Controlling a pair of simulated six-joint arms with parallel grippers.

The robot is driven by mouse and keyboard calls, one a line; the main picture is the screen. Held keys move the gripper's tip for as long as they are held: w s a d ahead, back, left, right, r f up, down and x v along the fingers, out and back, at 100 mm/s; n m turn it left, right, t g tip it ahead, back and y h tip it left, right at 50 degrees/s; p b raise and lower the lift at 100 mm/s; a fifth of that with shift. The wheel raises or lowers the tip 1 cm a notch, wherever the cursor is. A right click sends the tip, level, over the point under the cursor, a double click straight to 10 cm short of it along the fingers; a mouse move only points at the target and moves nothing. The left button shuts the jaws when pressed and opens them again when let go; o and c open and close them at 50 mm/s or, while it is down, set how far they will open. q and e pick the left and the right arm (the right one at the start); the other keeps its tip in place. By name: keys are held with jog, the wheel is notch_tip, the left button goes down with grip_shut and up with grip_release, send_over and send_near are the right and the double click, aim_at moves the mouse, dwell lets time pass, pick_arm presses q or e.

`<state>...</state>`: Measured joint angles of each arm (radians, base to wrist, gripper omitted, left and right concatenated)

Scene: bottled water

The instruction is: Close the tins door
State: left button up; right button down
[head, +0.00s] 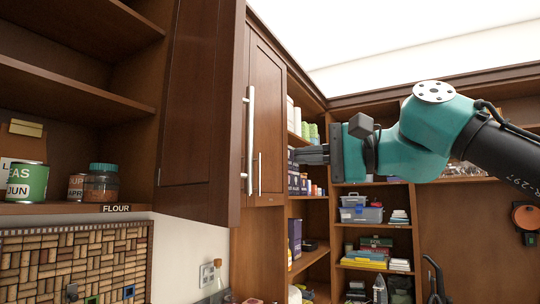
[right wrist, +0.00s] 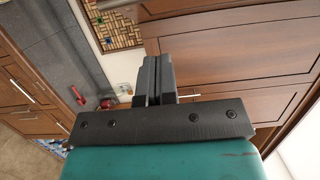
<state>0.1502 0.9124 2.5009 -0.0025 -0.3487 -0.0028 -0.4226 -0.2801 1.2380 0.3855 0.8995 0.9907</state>
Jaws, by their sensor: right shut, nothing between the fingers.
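The tins door (head: 200,105) is a dark brown panelled cabinet door. It stands open, swung out from the wall cupboard at the left of the head view, with its inner face showing. A long silver bar handle (head: 249,140) shows at its right edge. My right gripper (head: 298,154) is shut and empty, pointing left, to the right of the door and handle, with a visible gap between. In the right wrist view the shut fingers (right wrist: 153,75) show before brown panelled woodwork (right wrist: 225,80); I cannot tell which door that is. My left gripper is not in view.
The open cupboard holds a green tin (head: 27,182), a smaller tin (head: 76,187) and a jar (head: 102,183) on its lower shelf (head: 60,209). A tall cabinet door (head: 267,110) stands behind the handle. Loaded shelves (head: 375,225) line the back.

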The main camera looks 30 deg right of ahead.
jog(key=w+a, duration=0.2)
jog(key=a, duration=0.4)
jog(key=shift+w, duration=0.15)
jog(key=shift+a, duration=0.2)
